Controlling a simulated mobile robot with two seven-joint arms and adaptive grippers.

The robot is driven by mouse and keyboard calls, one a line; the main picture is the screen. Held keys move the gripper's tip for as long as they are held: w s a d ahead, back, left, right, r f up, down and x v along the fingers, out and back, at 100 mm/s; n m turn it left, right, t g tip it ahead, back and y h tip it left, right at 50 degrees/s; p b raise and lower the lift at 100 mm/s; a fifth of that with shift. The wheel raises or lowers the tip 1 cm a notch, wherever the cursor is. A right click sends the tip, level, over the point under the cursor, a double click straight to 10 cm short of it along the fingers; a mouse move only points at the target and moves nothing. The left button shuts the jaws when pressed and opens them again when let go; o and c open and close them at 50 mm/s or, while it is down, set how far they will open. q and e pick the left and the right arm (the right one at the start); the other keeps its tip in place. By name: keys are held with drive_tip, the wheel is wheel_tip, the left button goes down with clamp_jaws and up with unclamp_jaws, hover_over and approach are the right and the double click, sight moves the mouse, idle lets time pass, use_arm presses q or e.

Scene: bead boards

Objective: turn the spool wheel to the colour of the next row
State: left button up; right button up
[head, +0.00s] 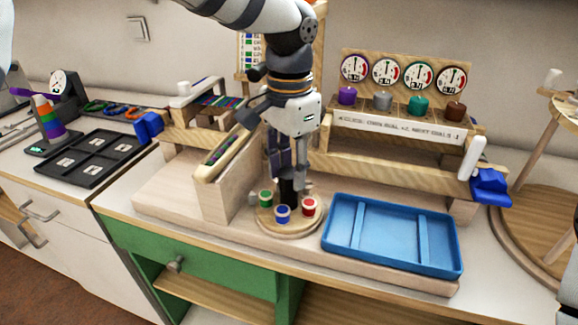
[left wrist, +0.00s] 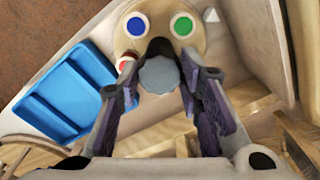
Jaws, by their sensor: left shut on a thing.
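The spool wheel (head: 268,221) is a round wooden disc on the wooden base, left of the blue tray. Green (head: 265,198), blue (head: 282,213) and red (head: 309,206) spools stand on it, the blue one at the front in the head view. My left gripper (head: 287,180) points down over the wheel's middle. In the left wrist view its fingers (left wrist: 160,88) close around a grey faceted knob (left wrist: 160,75) at the wheel's centre. There the blue and green spools show clear, and the red one is partly hidden by a finger. My right gripper is out of view.
The blue tray (head: 372,235) lies close to the right of the wheel. An upright wooden block (head: 228,187) stands close to its left. Behind is a shelf with dials and coloured spools (head: 419,105). A card with coloured rows (head: 251,52) is partly hidden by my arm.

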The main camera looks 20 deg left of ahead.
use_arm(q)
drive_tip(key=shift+r+m, duration=0.1)
drive_tip(key=shift+m, duration=1.7)
drive_tip(key=o, duration=1.2)
drive_tip(key=shift+c, duration=0.2)
wheel_tip(320, 180, up, 12)
